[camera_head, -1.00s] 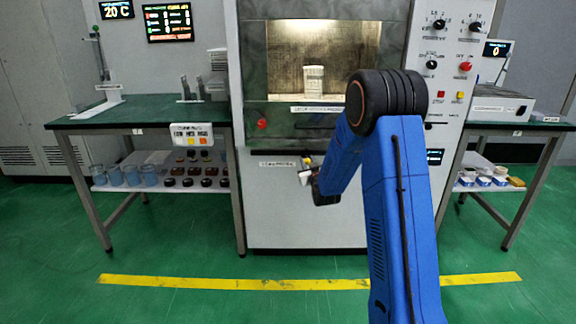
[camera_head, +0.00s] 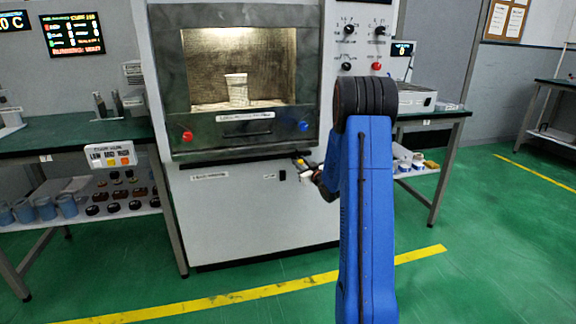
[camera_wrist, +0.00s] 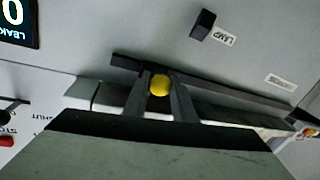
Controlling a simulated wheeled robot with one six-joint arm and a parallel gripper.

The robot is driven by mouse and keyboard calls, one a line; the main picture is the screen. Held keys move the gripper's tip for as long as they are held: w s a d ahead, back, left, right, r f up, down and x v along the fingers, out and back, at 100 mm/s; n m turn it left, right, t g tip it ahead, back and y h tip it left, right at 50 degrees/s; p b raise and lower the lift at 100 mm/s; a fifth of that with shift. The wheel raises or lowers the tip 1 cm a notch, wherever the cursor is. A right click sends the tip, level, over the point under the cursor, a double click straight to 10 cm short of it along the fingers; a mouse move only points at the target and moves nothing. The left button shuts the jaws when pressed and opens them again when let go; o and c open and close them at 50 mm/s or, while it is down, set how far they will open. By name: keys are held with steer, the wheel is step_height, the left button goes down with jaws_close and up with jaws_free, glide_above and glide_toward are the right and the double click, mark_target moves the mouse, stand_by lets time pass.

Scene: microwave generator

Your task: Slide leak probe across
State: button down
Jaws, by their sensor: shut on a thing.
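The leak probe shows as a yellow ball (camera_wrist: 160,85) in the wrist view, at a dark rail (camera_wrist: 240,95) on the pale cabinet front. My gripper (camera_wrist: 160,92) is shut on it, with one dark finger on each side of the ball. The probe's far side and body are hidden. In the head view my gripper (camera_head: 306,168) is small and partly hidden by my blue arm. It is at the right part of the cabinet front, just below the door (camera_head: 235,128), near the right end of the rail.
A white cup (camera_head: 237,90) stands in the lit chamber. A red knob (camera_head: 187,136) and a blue knob (camera_head: 303,126) sit on the door. A black lamp switch (camera_wrist: 203,25) and a leak display reading 0 (camera_wrist: 17,20) show in the wrist view. Green floor is free at right.

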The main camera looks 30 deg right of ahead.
steer(key=shift+s+d, duration=0.25)
steer(key=shift+d, duration=0.6)
steer(key=c, duration=1.5)
jaws_free()
steer(key=shift+o, duration=0.2)
steer(key=s+a, duration=0.2)
steer(key=s, duration=1.5)
steer(key=shift+s, duration=0.15)
